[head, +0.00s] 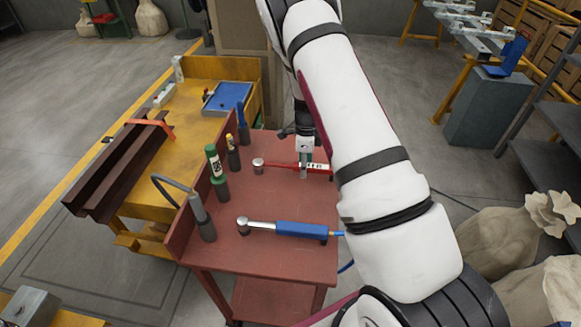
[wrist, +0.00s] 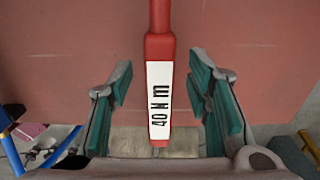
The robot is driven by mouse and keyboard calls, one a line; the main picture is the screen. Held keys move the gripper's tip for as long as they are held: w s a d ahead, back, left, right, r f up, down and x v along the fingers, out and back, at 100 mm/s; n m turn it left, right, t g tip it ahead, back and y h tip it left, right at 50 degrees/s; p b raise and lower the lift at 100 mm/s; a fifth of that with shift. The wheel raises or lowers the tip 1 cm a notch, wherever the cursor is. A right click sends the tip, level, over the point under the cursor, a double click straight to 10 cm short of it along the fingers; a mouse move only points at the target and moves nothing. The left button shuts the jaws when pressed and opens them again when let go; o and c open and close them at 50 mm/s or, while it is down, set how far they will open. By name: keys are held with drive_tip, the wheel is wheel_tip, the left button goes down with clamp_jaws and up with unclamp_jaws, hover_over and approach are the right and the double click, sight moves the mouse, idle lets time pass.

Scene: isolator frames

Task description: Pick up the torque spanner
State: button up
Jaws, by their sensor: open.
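The torque spanner, red with a white label reading "40 N m" (wrist: 160,100), runs up the wrist view between my gripper's two fingers. In the head view the red spanner (head: 283,165) lies on the red-brown bench top, with its round metal head at the left. My gripper (wrist: 162,88) is open, with one green-padded finger on each side of the labelled handle and a gap on both sides. In the head view my gripper (head: 304,172) points down over the handle. My arm hides the bench beyond the handle's right end.
A blue-handled tool with a round metal head (head: 287,229) lies nearer on the red-brown bench (head: 265,203). Several upright items, including a green-topped bottle (head: 214,165), line the bench's left edge. A yellow bench (head: 195,110) with dark steel beams stands to the left.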

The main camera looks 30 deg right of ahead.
drive_tip(key=shift+f, duration=0.7)
clamp_jaws()
drive_tip(key=shift+r, duration=0.15)
